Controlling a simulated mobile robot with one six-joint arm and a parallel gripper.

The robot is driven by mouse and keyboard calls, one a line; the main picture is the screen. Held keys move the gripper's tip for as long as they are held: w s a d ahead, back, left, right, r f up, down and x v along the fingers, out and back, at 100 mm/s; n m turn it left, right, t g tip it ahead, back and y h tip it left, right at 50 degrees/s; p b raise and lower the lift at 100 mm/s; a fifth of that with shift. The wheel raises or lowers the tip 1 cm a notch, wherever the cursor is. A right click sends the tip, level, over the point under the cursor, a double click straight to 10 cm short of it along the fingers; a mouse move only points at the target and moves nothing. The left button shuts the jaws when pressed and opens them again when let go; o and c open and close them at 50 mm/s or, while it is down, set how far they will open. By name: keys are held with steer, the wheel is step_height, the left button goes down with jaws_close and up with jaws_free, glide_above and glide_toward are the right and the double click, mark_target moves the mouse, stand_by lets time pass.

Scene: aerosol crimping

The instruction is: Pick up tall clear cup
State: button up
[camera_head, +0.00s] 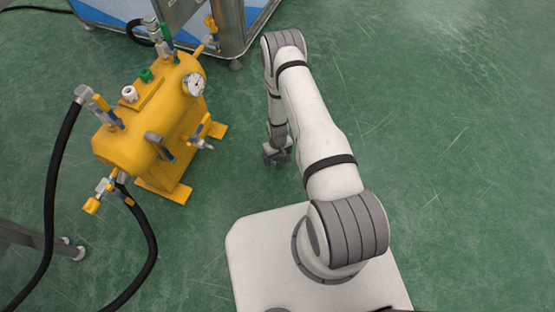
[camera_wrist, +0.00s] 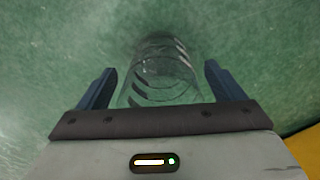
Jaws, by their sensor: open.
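The tall clear cup (camera_wrist: 163,82) shows in the wrist view as a see-through cylinder with dark curved stripes. It lies in the gap between the two blue fingers of my gripper (camera_wrist: 160,66). The fingers are spread, with a space on each side of the cup, and do not appear to touch it. The near part of the cup is hidden behind the gripper body. In the head view my gripper (camera_head: 277,156) hangs low at the end of my arm, and I cannot make out the cup there.
A yellow tank (camera_head: 160,122) with a gauge, valves and black hoses (camera_head: 62,165) stands left of my arm. A metal-framed machine (camera_head: 215,30) stands at the back. A yellow surface (camera_wrist: 305,148) shows at the wrist view's lower right. The green floor on the right is clear.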

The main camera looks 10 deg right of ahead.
step_height(320, 180, down, 2)
steer(key=shift+f, duration=0.15)
steer(key=shift+c, duration=0.6)
steer(key=c, duration=0.9)
steer(key=shift+c, duration=0.2)
